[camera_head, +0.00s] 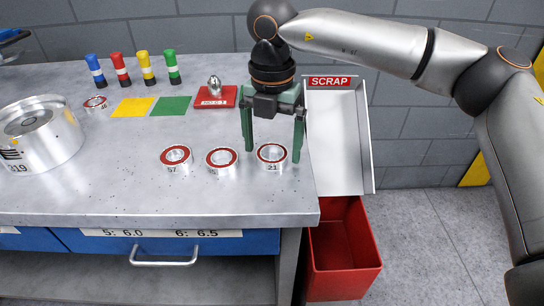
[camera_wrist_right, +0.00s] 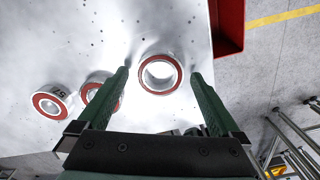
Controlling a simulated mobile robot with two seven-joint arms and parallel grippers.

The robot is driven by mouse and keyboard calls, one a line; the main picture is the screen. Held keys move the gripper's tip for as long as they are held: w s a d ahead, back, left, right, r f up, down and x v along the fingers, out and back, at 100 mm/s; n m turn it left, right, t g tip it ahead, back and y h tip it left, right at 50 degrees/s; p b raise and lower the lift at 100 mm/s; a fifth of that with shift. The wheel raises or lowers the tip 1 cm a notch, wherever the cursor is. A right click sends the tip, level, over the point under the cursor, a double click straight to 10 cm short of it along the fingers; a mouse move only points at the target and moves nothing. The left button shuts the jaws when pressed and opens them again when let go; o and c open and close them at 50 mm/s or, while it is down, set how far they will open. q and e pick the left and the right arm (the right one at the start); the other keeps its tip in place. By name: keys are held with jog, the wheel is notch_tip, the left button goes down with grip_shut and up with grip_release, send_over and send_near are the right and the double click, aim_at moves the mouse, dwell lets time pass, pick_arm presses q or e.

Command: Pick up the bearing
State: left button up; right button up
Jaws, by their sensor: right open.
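Three silver bearings with red seals stand in a row near the front of the metal table: the left one (camera_head: 176,155) marked 57, a middle one (camera_head: 222,158), and the right one (camera_head: 272,167) marked 21. My right gripper (camera_head: 272,154) points down, open and empty, with one finger on each side of the right bearing. In the right wrist view this bearing (camera_wrist_right: 160,92) shows between the two fingertips, with gaps on both sides. I cannot tell how far the fingertips are above the table. My left gripper is not in view.
A fourth bearing (camera_head: 96,103) lies near several coloured cylinders (camera_head: 121,68). Yellow (camera_head: 135,107) and green (camera_head: 171,106) squares and a red block (camera_head: 216,98) lie behind. A large metal drum (camera_head: 38,142) is left. A SCRAP chute (camera_head: 336,140) and red bin (camera_head: 342,255) are right.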

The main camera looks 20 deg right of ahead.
jog(key=shift+f, duration=0.3)
jog(key=shift+c, duration=0.4)
jog(key=c, duration=1.4)
jog(key=shift+r, duration=0.1)
